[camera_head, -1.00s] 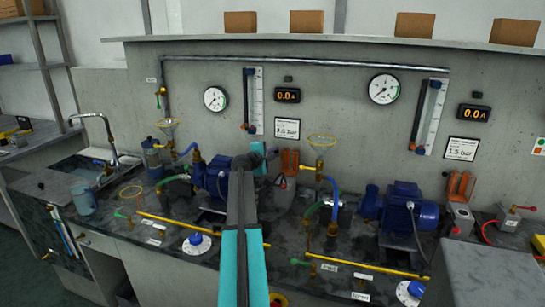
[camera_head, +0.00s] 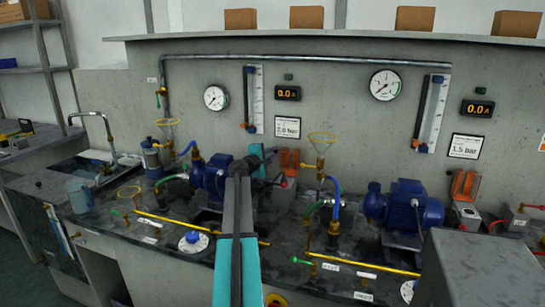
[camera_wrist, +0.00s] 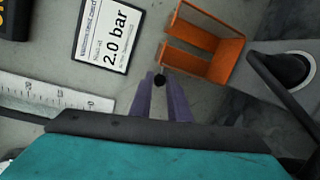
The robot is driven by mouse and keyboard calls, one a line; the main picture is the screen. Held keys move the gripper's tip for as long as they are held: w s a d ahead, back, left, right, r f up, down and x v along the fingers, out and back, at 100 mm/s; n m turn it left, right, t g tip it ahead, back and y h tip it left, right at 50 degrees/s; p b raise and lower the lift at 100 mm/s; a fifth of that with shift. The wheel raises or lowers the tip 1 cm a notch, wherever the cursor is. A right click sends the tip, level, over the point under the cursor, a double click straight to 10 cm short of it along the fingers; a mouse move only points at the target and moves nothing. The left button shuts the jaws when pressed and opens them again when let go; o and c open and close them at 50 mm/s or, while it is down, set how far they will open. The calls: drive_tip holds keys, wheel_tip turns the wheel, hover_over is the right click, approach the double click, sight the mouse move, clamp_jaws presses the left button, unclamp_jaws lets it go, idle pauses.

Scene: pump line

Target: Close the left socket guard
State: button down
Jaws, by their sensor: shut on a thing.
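The left socket guard (camera_head: 289,161) is an orange flap standing raised against the wall, behind the left socket. In the wrist view the orange guard (camera_wrist: 205,45) shows as an open frame at top centre-right. My gripper (camera_head: 270,153) is just left of the guard in the head view. My arm hides part of the bench below.
The left blue pump (camera_head: 212,177) is left of my arm. A yellow-rimmed funnel (camera_head: 322,138) and blue hose (camera_head: 335,195) stand right of the guard. The 2.0 bar card (camera_wrist: 103,35) is on the wall. A black cable (camera_wrist: 275,95) runs beside the guard.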

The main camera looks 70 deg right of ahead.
drive_tip(key=shift+f, duration=0.1)
drive_tip(key=c, duration=1.7)
unclamp_jaws()
drive_tip(key=shift+o, duration=0.2)
drive_tip(key=v, duration=1.1)
drive_tip(key=shift+a+b, duration=0.35)
drive_tip(key=shift+b, duration=0.05)
drive_tip(key=shift+v, duration=1.05)
drive_tip(key=shift+w, duration=0.1)
